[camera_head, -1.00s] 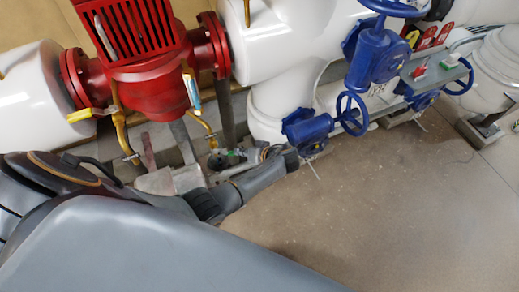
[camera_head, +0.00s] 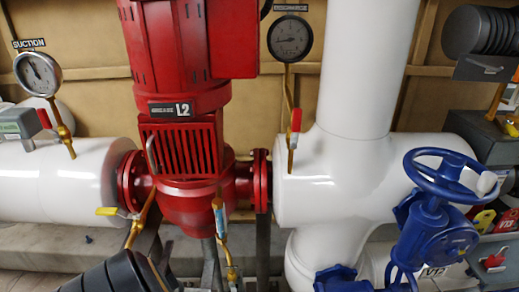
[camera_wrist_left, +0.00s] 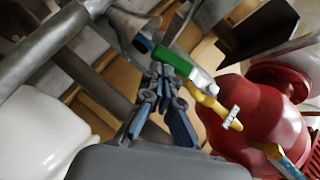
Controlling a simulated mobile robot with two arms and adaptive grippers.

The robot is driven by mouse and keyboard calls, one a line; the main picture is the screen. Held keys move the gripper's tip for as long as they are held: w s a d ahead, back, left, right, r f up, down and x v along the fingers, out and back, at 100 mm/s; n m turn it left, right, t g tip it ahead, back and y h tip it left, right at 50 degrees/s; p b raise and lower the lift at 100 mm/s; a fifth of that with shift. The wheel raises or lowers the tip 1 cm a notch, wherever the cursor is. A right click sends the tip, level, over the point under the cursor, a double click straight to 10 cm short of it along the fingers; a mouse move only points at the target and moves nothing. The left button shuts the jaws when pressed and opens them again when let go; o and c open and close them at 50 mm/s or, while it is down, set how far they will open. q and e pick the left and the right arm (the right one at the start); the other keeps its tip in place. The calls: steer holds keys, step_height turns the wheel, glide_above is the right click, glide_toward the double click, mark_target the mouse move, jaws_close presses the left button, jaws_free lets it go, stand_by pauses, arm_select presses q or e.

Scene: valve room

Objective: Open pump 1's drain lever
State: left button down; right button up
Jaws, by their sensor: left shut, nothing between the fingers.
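The red pump (camera_head: 185,150) stands between white pipes in the head view, with a small plate on its body whose text is hard to read. A green and pale lever-like handle (camera_wrist_left: 185,68) on a yellow pipe (camera_wrist_left: 213,103) shows in the left wrist view, beside the red pump casing (camera_wrist_left: 265,115). I take it for the drain lever but cannot confirm this. My left gripper (camera_wrist_left: 163,75) is shut and empty, its tips close to the handle's left part; contact cannot be told. In the head view only my left arm shows at the bottom left, its gripper hidden. My right gripper is out of view.
A yellow-handled valve (camera_head: 107,211) and a blue-and-white handle (camera_head: 219,216) sit on the pump's piping. A red-handled valve (camera_head: 296,119) hangs under the right gauge (camera_head: 290,39). A blue handwheel (camera_head: 441,177) stands at right. Grey metal supports crowd the wrist view.

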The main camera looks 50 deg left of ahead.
arm_select(q)
steer(key=shift+s+a+f, duration=0.45)
steer(key=shift+s, duration=0.1)
steer(key=shift+b, duration=0.3)
steer(key=v, duration=1.2)
stand_by(0.5)
